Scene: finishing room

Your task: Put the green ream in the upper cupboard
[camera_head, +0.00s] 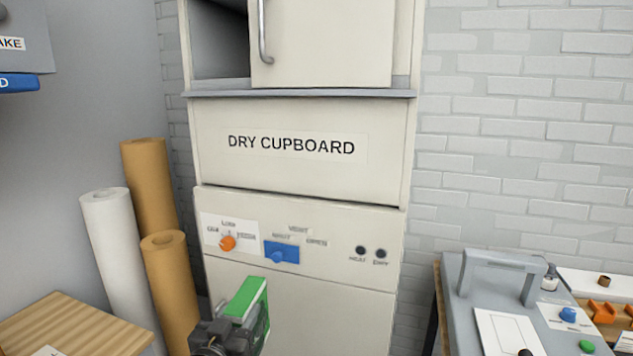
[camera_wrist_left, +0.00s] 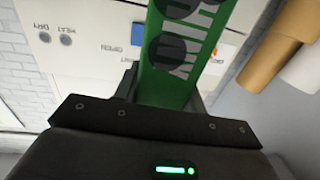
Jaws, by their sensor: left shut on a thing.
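The green ream (camera_head: 249,299) is held upright by my left gripper (camera_head: 236,322), low in front of the dry cupboard's lower panel. In the left wrist view the ream (camera_wrist_left: 182,60) rises from the shut jaws, its side marked with dark round shapes and white stripes. The upper cupboard (camera_head: 220,45) is at the top of the head view, well above the ream. Its cream door (camera_head: 325,45) with a curved metal handle (camera_head: 263,35) stands across the right part of the opening. The left part is open and dark inside. My right gripper is not in view.
The panel below the cupboard has an orange knob (camera_head: 227,243) and a blue switch (camera_head: 281,252). Paper rolls (camera_head: 170,290) stand at left beside a wooden surface (camera_head: 75,322). A grey machine (camera_head: 480,285) stands on the bench at right. A ledge (camera_head: 300,94) runs under the opening.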

